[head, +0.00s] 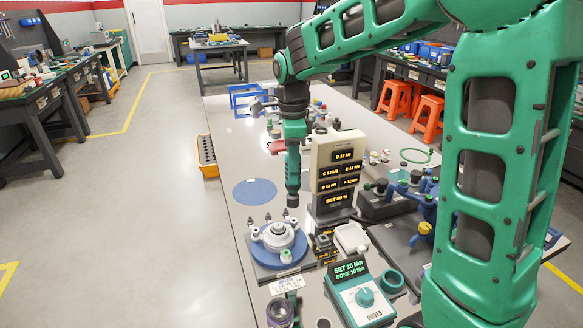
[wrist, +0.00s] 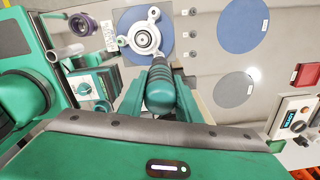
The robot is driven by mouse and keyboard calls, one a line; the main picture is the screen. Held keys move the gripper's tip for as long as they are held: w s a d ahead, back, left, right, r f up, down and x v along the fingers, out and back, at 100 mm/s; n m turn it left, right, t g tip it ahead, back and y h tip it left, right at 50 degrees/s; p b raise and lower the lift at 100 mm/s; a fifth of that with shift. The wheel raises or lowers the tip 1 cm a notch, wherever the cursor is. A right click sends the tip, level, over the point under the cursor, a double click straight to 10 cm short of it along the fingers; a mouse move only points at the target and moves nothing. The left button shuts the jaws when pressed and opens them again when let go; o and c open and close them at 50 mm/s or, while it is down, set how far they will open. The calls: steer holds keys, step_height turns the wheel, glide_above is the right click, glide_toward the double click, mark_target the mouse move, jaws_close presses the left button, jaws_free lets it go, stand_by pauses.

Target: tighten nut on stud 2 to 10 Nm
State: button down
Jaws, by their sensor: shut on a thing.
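My gripper (head: 294,130) is shut on a green and black driver (head: 293,172), which hangs upright with its dark tip down. The driver also shows in the wrist view (wrist: 161,92) between my fingers. A pale round flange (head: 278,236) sits on a blue disc (head: 266,252) below the driver. The driver controller (head: 362,298) reads "SET 10 Nm" and "DONE 10 Nm". Nuts are too small to tell.
A pale display tower (head: 335,150) stands close right of the driver. A flat blue disc (head: 254,192) lies on the table (head: 228,160) beyond the flange. A purple ring (head: 280,312) is at the near edge. Blue clamp fixtures (head: 425,205) stand at right.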

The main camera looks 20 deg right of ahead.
mark_target(294, 190)
steer(key=shift+d, duration=0.15)
steer(key=shift+f, duration=2.45)
steer(key=shift+s, duration=0.1)
steer(key=shift+f, duration=1.25)
stand_by(1.5)
